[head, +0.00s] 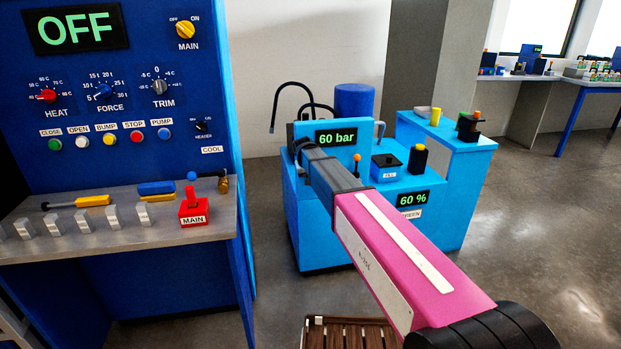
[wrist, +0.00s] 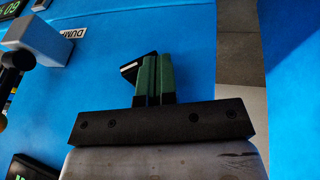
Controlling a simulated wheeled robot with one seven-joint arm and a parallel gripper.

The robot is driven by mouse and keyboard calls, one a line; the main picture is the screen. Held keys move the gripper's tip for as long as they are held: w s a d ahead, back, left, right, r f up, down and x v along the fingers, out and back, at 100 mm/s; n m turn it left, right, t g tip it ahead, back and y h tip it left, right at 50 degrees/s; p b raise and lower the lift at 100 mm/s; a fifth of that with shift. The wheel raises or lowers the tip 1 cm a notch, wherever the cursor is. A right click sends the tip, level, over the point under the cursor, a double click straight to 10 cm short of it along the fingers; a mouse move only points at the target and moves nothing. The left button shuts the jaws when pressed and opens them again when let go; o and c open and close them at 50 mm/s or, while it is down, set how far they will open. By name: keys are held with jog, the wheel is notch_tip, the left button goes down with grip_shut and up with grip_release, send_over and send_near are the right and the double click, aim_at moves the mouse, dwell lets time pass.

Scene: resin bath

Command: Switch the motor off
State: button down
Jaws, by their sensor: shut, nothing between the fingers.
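No label that reads motor is legible in either view. In the wrist view my gripper (wrist: 153,62) is shut and empty, its green fingers together over a light-blue surface. A small black part with a pale edge (wrist: 131,71) shows just left of the fingertips; the fingers partly hide it, and I cannot tell whether they touch. In the head view my arm reaches to the light-blue machine (head: 310,235), which has a blue cylinder (head: 354,102) on top. Its displays read 60 bar (head: 337,138) and 60 % (head: 412,199). The fingertips are hard to make out there.
A dark-blue console (head: 110,140) at left has an OFF display (head: 77,30), knobs, buttons and a red MAIN lever (head: 193,205). Open floor (head: 540,230) lies right.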

jog(key=shift+a+f+t+h, duration=0.2)
jog(key=shift+t+h, duration=0.1)
jog(key=shift+h, duration=0.5)
notch_tip(320, 180, down, 2)
jog(key=t+h, duration=0.1)
jog(key=h, duration=0.2)
jog(key=n+t+h, duration=0.1)
jog(key=h, duration=0.2)
jog(key=shift+f+h, duration=0.15)
jog(key=shift+h, duration=0.15)
jog(key=shift+f, duration=0.1)
dwell(0.3)
jog(key=shift+s+r, duration=0.1)
jog(key=shift+r, duration=0.7)
jog(key=shift+a, duration=0.15)
jog(key=v, duration=1)
jog(key=shift+s+r, duration=0.2)
jog(key=shift+s, duration=0.1)
